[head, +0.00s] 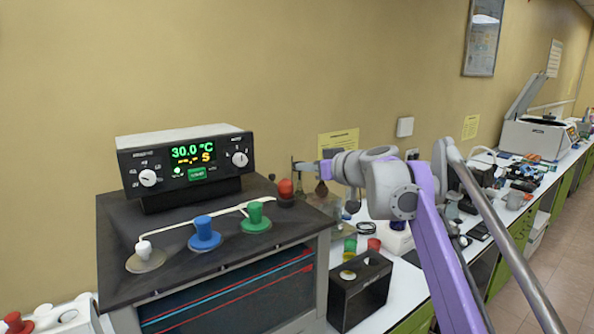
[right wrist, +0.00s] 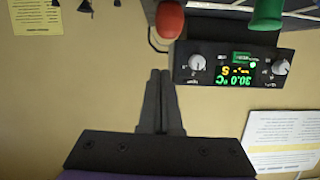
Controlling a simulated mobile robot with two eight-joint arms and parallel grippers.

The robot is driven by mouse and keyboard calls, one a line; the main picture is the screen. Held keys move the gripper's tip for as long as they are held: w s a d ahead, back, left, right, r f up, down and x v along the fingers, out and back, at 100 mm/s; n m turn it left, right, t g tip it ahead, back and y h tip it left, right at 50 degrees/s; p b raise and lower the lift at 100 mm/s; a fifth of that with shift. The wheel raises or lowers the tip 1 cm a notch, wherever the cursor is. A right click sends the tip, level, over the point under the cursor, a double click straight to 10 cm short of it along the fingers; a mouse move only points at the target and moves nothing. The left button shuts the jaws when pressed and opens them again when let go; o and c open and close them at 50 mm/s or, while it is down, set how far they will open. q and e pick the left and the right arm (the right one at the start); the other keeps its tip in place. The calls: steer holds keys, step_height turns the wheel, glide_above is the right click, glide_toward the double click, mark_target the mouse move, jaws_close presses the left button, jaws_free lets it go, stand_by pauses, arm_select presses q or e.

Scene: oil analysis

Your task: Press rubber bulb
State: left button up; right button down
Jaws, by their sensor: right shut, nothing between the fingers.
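A red bulb-shaped piece (head: 286,188) stands upright at the right rear corner of the dark bath top (head: 180,225). A smaller dark red bulb-like shape (head: 321,189) shows just right of it, below my gripper; I cannot tell which is the rubber bulb. My right gripper (head: 302,166) is shut and empty, above and slightly right of the red piece, apparently apart from it. In the right wrist view, which is upside down, the closed fingertips (right wrist: 160,72) point toward the red piece (right wrist: 170,20), with a visible gap. My left gripper is not in view.
A control unit (head: 185,160) reading 30.0 °C sits behind blue (head: 204,233), green (head: 256,218) and white (head: 144,252) stoppers. A black box (head: 360,290) stands at the bath's right. The bench (head: 405,285) beyond is cluttered.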

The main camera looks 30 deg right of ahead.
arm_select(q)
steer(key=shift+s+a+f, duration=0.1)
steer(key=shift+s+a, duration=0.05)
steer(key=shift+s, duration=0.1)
arm_select(e)
steer(key=v, duration=0.5)
steer(key=shift+a, duration=0.25)
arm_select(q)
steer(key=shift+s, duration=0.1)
arm_select(e)
steer(key=shift+s, duration=0.15)
